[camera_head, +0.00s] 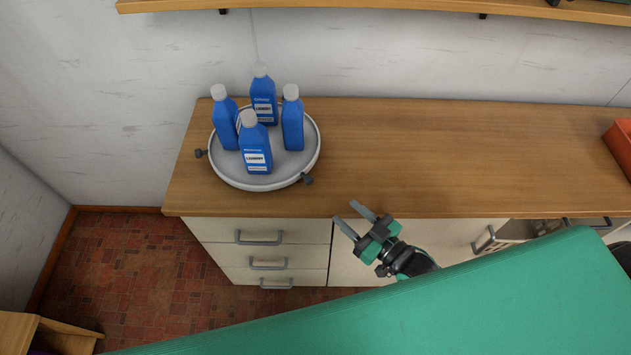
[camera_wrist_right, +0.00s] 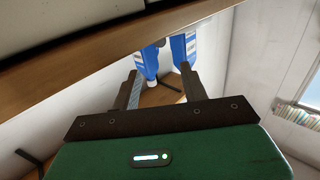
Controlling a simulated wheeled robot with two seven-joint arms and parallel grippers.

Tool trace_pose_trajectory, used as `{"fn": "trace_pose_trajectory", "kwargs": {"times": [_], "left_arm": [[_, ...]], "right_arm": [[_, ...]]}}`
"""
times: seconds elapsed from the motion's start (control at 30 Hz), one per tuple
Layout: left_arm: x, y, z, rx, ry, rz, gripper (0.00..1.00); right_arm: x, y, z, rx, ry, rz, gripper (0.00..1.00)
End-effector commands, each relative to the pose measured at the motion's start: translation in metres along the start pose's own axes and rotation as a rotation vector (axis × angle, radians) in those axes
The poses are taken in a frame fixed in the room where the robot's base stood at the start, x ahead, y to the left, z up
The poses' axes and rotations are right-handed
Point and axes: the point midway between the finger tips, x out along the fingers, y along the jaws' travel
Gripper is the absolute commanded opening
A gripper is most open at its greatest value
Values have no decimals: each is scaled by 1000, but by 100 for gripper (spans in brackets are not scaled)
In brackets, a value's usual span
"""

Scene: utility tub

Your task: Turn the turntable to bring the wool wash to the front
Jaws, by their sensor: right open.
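A round white turntable (camera_head: 225,170) with a raised rim sits at the left end of the wooden counter. Several blue bottles with white caps stand upright on it, including a front one (camera_head: 256,150) and a back one (camera_head: 263,97). The labels are too small for me to tell which is the wool wash. Dark knobs stick out from the rim, one at the front right (camera_head: 307,179) and one at the left (camera_head: 201,153). My right gripper (camera_head: 350,219) is open and empty by the counter's front edge, right of the turntable and apart from it. My left gripper is out of view.
The wooden counter (camera_head: 430,150) is clear right of the turntable, up to an orange container (camera_head: 621,143) at the far right. Drawers with grey handles (camera_head: 259,238) are below. A shelf (camera_head: 370,12) runs along the wall above.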

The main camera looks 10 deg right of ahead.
Motion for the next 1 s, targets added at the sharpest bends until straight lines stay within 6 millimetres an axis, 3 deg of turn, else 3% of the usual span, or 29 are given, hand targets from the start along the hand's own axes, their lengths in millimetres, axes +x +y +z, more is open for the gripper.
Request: {"fn": "trace_pose_trajectory", "kwargs": {"times": [0.6,0.8,1.0], "left_arm": [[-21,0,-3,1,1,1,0],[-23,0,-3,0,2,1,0],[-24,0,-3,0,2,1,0]], "right_arm": [[101,0,-2,1,2,1,44],[116,0,-1,1,0,0,44],[119,0,0,0,0,0,44]]}}
